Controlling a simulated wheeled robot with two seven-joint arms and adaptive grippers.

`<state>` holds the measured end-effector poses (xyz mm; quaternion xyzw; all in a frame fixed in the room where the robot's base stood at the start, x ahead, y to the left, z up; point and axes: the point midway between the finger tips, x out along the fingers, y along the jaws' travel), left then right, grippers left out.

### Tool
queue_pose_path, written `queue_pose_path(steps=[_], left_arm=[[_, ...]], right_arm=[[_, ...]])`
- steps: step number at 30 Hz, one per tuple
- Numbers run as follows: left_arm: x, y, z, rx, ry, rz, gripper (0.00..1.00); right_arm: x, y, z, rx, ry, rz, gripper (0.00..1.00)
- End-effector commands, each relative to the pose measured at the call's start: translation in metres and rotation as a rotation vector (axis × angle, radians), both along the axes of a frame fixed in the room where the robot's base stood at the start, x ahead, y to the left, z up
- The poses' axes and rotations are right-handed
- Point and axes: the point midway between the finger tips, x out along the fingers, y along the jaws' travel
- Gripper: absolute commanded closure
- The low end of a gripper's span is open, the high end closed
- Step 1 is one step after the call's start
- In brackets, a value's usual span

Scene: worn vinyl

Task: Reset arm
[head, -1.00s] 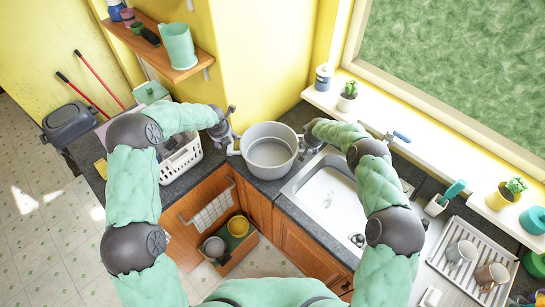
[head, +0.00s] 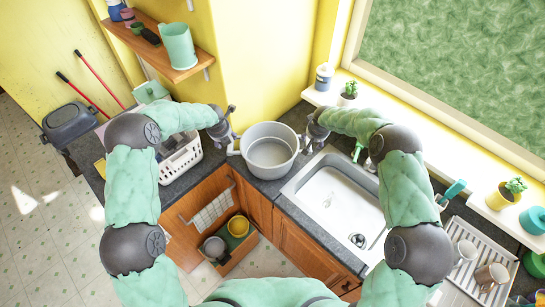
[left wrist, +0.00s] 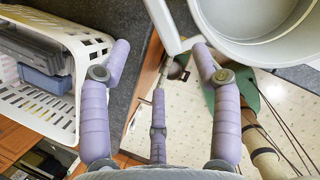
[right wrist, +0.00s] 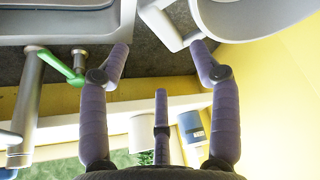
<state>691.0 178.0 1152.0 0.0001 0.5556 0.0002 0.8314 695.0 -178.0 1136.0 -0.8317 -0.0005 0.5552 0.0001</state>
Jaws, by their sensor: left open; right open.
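A large grey pot (head: 270,169) with two side handles stands on the dark counter in the corner, between my two grippers. My left gripper (head: 231,136) is open beside the pot's left handle. In the left wrist view the fingers (left wrist: 160,58) are spread, with the handle (left wrist: 172,28) near the right fingertip. My right gripper (head: 303,146) is open at the pot's right side. In the right wrist view its fingers (right wrist: 161,52) are spread, with the pot's other handle (right wrist: 165,25) between and beyond the tips. Neither gripper holds anything.
A white basket (head: 182,160) stands close beside my left gripper. The sink (head: 345,205) lies right of the pot, its faucet (right wrist: 28,105) near my right gripper. A windowsill with plants (head: 348,94) and a wall shelf (head: 165,62) border the space.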

Motion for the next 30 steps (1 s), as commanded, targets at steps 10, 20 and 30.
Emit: queue_pose_path(steps=[10,20,30], left_arm=[[0.0,0.0,0.0,0.0,0.0,0.0,0.37],[0.0,0.0,0.0,0.0,0.0,0.0,0.37],[-0.046,-0.014,-0.046,-0.205,0.092,0.306,0.37]], right_arm=[[-0.004,0.0,0.008,0.0,0.001,0.0,0.37],[-0.004,0.0,0.008,0.0,0.001,0.0,0.37],[-0.046,0.014,-0.037,0.081,0.075,0.022,0.37]])
